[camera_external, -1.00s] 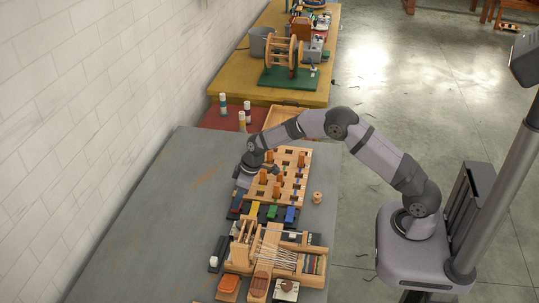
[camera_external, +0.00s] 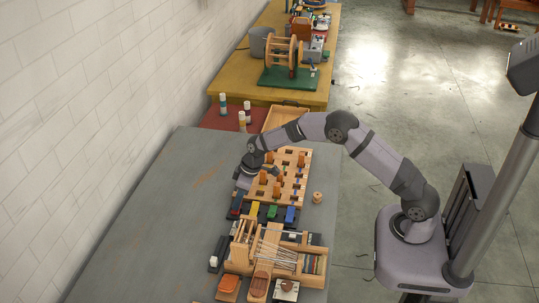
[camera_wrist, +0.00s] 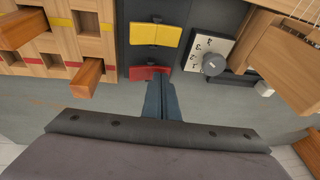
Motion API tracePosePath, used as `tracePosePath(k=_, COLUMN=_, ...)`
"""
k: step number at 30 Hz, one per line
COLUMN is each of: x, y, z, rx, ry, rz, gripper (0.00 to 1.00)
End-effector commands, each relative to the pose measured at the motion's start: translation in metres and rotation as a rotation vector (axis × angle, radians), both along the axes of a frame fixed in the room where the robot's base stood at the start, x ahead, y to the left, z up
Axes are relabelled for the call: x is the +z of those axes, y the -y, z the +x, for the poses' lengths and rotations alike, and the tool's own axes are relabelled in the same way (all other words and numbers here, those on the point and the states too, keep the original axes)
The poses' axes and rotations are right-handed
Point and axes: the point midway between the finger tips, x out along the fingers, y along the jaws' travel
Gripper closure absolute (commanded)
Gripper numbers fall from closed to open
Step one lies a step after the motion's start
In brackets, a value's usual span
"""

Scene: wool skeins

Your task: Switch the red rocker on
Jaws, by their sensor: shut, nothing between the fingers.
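The red rocker (camera_wrist: 150,73) is at the end of a row of rockers on a dark panel, beside the yellow rocker (camera_wrist: 156,34) in the wrist view. My gripper (camera_wrist: 162,84) is shut and empty, with its dark blue fingertips at the red rocker's near edge and covering part of it. I cannot tell whether they touch it. In the external view, my gripper (camera_external: 236,206) is low over the left end of the row and mostly hides the red rocker. Which way the red rocker is tipped is not clear.
Green (camera_external: 272,212) and blue (camera_external: 290,214) rockers continue the row. A wooden peg board (camera_external: 295,175) lies behind it and a wooden loom (camera_external: 272,250) in front. A dial (camera_wrist: 213,63) is close by in the wrist view. Bare grey tabletop (camera_external: 165,210) is free at left.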

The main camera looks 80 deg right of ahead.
Motion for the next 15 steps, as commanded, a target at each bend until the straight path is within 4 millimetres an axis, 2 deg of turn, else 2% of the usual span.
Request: tracePosePath(k=15, x=0.0019, y=0.0054, z=-0.0003, rx=0.001, ry=-0.001, rz=0.001, gripper=1.0)
